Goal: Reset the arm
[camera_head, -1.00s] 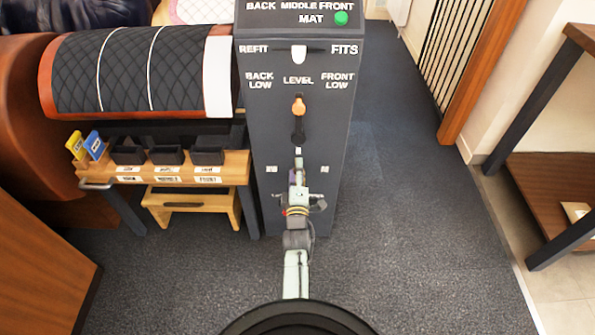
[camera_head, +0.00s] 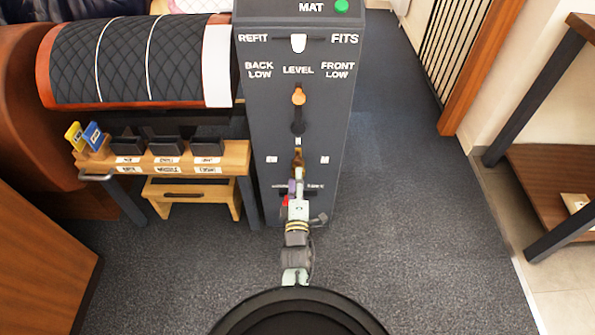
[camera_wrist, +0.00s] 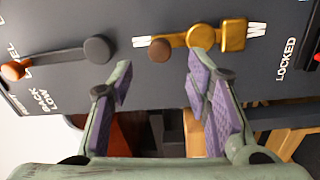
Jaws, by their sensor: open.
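My gripper (camera_head: 296,190) is in front of the lower part of the dark control column (camera_head: 265,125). In the wrist view, its two purple-padded fingers (camera_wrist: 163,92) are apart with nothing between them. Just past the fingertips, a brass latch with a brown knob (camera_wrist: 230,35) sits on the column face; a "LOCKED" label is to its right. An orange-knobbed lever (camera_head: 298,97) stands by "LEVEL", also seen in the wrist view (camera_wrist: 15,70). A white slider knob (camera_head: 298,43) sits between "REFIT" and "FITS". My gripper touches none of these visibly; exact clearance cannot be told.
A wooden bench (camera_head: 235,160) with dark bins and yellow and blue tags stands left of the column, a stool (camera_head: 190,195) under it. A quilted black saddle form (camera_head: 125,65) is behind. Open carpet lies to the right, before a dark-legged shelf (camera_head: 550,165).

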